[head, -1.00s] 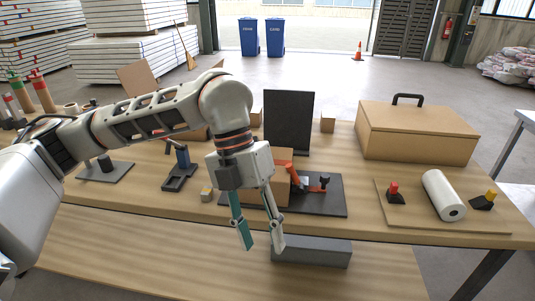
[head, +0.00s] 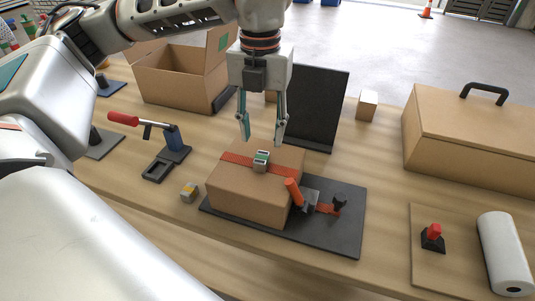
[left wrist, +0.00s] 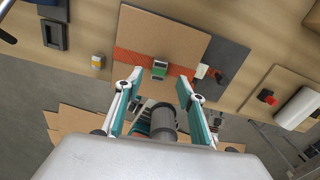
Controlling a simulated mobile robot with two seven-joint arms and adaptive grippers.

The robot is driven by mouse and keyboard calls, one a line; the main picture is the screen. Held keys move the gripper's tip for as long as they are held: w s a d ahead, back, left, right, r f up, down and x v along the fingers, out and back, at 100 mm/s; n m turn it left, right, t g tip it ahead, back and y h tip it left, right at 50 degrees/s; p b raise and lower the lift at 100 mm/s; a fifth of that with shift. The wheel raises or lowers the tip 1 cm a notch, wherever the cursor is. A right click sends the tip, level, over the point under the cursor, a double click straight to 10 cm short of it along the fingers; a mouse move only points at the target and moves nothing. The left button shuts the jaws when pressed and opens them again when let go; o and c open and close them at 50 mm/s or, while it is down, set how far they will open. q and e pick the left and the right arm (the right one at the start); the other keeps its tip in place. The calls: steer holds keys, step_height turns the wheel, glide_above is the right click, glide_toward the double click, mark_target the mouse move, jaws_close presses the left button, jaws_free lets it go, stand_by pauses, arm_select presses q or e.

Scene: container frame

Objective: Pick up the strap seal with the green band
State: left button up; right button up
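The strap seal with the green band (head: 261,160) sits on the orange-red strap (head: 235,160) across the top of a closed cardboard box (head: 248,190). It also shows in the left wrist view (left wrist: 159,70), roughly between the fingertips in the picture. My left gripper (head: 262,141) is open and empty, pointing down above the seal, with a finger to either side and a gap below. A second seal with a yellow band (head: 189,192) lies on the table left of the box. My right gripper is not in view.
The box stands on a dark base plate (head: 340,235) with an orange-handled tool (head: 294,192) at its right and an upright black panel (head: 315,105) behind. A red-handled tool (head: 165,145) stands left, an open carton (head: 175,80) behind it. A handled case (head: 475,140) is right.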

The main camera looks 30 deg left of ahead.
mark_target(261, 157)
arm_select(q)
steer(key=shift+s+f, duration=0.25)
steer(key=shift+f, duration=0.7)
step_height(261, 157, down, 5)
steer(key=shift+s+r, duration=0.1)
jaws_close()
